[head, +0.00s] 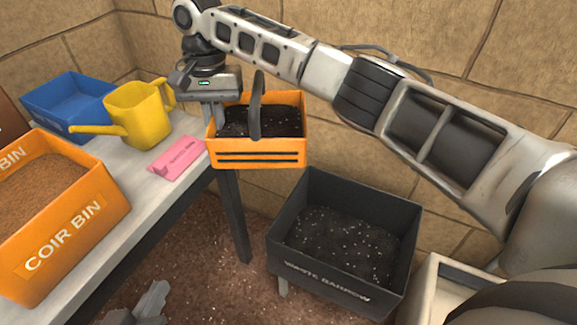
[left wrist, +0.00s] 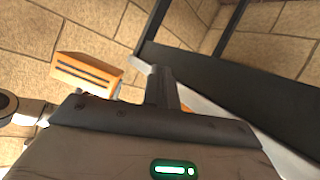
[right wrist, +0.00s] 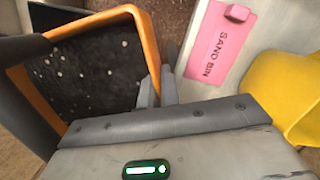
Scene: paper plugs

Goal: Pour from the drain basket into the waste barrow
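The orange drain basket (head: 258,152), with a dark arched handle, holds dark speckled soil and looks roughly level. It hangs in the air beside the bench end, behind and left of the dark waste barrow (head: 340,284), which has dark speckled soil inside. My right gripper is shut on the basket's rim; in the right wrist view its fingers (right wrist: 158,92) meet at the orange rim.
The bench (head: 145,205) at left carries an orange coir bin (head: 88,218), a yellow watering can (head: 135,112), a blue bin (head: 62,100) and a pink sand bin label (head: 178,158). A cream container (head: 432,278) stands right of the barrow. A stone wall is close behind.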

